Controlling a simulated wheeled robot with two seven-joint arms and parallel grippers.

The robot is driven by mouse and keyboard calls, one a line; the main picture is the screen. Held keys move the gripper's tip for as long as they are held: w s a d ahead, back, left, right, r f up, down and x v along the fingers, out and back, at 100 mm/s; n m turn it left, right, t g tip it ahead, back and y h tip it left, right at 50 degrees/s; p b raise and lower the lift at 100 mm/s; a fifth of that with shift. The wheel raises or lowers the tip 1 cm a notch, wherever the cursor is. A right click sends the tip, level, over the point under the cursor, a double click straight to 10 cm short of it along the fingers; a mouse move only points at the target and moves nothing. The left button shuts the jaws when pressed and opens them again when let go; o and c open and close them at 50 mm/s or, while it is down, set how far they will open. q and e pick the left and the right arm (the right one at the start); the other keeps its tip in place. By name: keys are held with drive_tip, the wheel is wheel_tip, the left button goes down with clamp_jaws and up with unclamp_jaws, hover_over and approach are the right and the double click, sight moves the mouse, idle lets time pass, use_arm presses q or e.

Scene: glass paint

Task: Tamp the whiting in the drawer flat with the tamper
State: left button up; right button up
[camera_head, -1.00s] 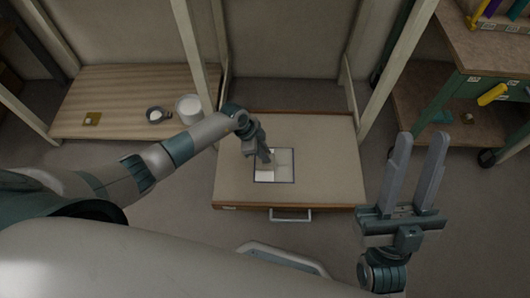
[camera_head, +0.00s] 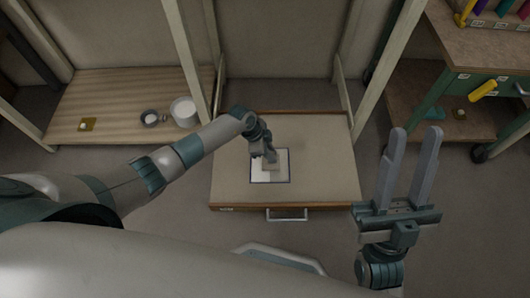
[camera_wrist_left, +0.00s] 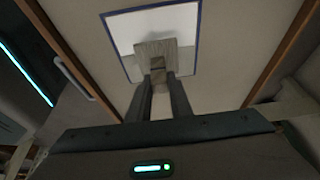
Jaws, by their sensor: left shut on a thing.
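The open drawer (camera_head: 232,186) has a blue-edged square of pale whiting (camera_head: 258,174) in the middle of its light bottom. My left gripper (camera_head: 268,154) is over this square, shut on the tamper (camera_head: 271,164), a pale block. In the left wrist view the tamper (camera_wrist_left: 155,50) sits between the fingertips, with the white square (camera_wrist_left: 122,35) behind it. Its blue edge shows around it. The block hides part of the whiting, and I cannot tell whether its face touches it. My right gripper (camera_head: 407,165) is open and empty, right of the drawer.
A slatted shelf (camera_head: 110,105) at the left holds a white tub (camera_head: 184,110), a small dark-rimmed bowl (camera_head: 150,118) and a yellowish square (camera_head: 88,124). A green bench (camera_head: 450,100) with a yellow handle (camera_head: 483,89) stands at the right. Pale posts (camera_head: 186,60) rise behind the drawer.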

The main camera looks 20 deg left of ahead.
sight(279, 162)
use_arm(q)
drive_tip(key=shift+w+d, duration=0.25)
drive_tip(key=shift+d, duration=0.55)
drive_tip(key=shift+w+d, duration=0.2)
drive_tip(key=shift+d, duration=0.55)
drive_tip(key=shift+f, duration=0.15)
drive_tip(key=shift+f, duration=0.65)
drive_tip(key=shift+f, duration=0.2)
drive_tip(key=shift+f, duration=0.1)
idle(1.4)
drive_tip(key=shift+p, duration=0.4)
drive_tip(key=shift+r+p, duration=1.15)
drive_tip(key=shift+p, duration=0.1)
